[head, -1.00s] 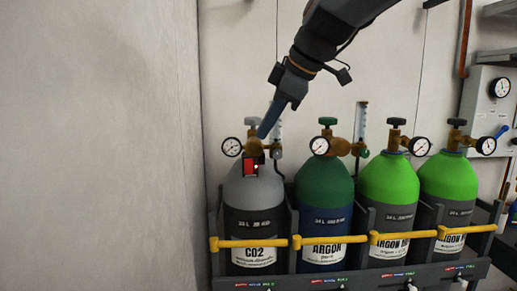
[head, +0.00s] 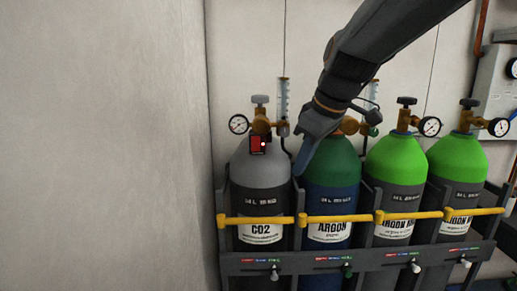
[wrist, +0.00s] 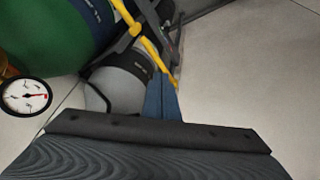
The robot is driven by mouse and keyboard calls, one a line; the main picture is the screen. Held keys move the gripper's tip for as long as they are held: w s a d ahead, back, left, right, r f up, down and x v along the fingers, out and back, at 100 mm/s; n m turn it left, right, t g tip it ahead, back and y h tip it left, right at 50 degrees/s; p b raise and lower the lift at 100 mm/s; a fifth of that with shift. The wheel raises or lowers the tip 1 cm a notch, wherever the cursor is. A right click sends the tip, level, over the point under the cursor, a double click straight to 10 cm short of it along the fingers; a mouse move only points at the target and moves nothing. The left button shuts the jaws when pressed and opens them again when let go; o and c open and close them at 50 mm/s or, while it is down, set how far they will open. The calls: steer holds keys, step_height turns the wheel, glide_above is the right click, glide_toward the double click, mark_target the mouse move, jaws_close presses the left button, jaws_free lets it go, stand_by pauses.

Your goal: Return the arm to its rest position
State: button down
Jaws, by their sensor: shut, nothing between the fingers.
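My gripper (head: 301,167) hangs from my dark arm in the head view, pointing down in front of the gap between the grey CO2 cylinder (head: 259,172) and the dark green argon cylinder (head: 335,172). Its blue fingers are shut with nothing between them. In the wrist view the closed blue fingers (wrist: 162,98) show at the middle, with a grey cylinder, a yellow bar and the floor beyond them. My arm hides the argon cylinder's gauge and most of its valve. Whether the fingers touch a cylinder I cannot tell.
Two bright green cylinders (head: 396,165) stand at the right. A dark rack (head: 240,262) with yellow retaining bars (head: 335,218) holds the cylinders. A red tag (head: 256,145) sits on the CO2 cylinder. A pale wall (head: 110,140) fills the left. A gauge (wrist: 25,97) is close in the wrist view.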

steer(key=s+d+f+m+g+h, duration=0.1)
steer(key=s+d+f+m, duration=0.3)
steer(key=s+f, duration=0.4)
steer(key=s+d+f+m+g+h, duration=0.1)
steer(key=s+d+f+m, duration=0.4)
steer(key=f, duration=1.1)
steer(key=s+m+g, duration=0.1)
steer(key=s, duration=0.2)
steer(key=shift+h, duration=0.3)
steer(key=shift+s, duration=0.1)
